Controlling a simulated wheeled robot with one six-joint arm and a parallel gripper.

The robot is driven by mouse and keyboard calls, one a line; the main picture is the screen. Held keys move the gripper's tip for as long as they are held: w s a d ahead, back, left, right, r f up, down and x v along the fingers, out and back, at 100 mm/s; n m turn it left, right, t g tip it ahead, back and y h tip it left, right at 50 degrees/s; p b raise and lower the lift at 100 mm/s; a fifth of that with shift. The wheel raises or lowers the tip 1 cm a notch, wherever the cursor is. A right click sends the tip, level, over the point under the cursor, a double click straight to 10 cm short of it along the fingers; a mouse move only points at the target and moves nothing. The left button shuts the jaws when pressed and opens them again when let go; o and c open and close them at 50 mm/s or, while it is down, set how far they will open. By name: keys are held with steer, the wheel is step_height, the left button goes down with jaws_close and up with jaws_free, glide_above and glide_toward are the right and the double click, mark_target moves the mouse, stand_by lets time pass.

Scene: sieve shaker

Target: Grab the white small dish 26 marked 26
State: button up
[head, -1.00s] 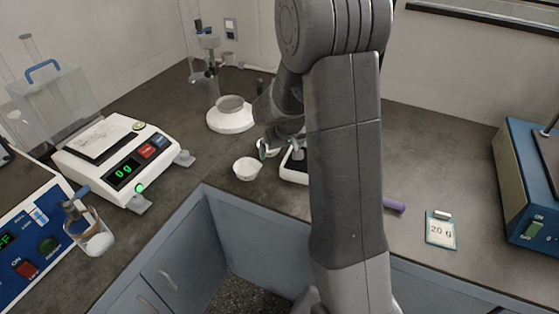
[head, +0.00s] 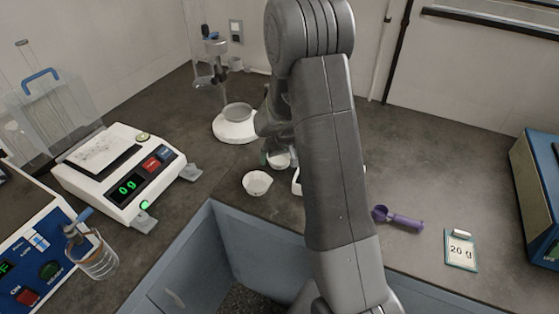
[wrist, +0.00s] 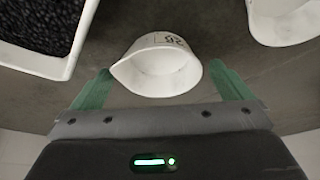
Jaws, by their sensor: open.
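The white small dish 26 (wrist: 157,72) is in the middle of the wrist view, with a dark marking on its side that appears upside down and reads like 26. My gripper (wrist: 162,80) is open, with one green finger to each side of the dish and clear gaps between. I cannot tell whether the fingertips are at the dish's height. In the head view the dish (head: 279,161) stands on the counter beside a green finger of my gripper (head: 268,155), partly hidden by my arm.
A second white dish (head: 257,183) stands close by, nearer the counter edge. A white tray (wrist: 35,62) of black grains is on the other side. A white-based stand (head: 235,128), a balance (head: 120,172), a purple scoop (head: 398,218) and a 20 g card (head: 461,250) are farther off.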

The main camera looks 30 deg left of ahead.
steer(key=c, duration=1)
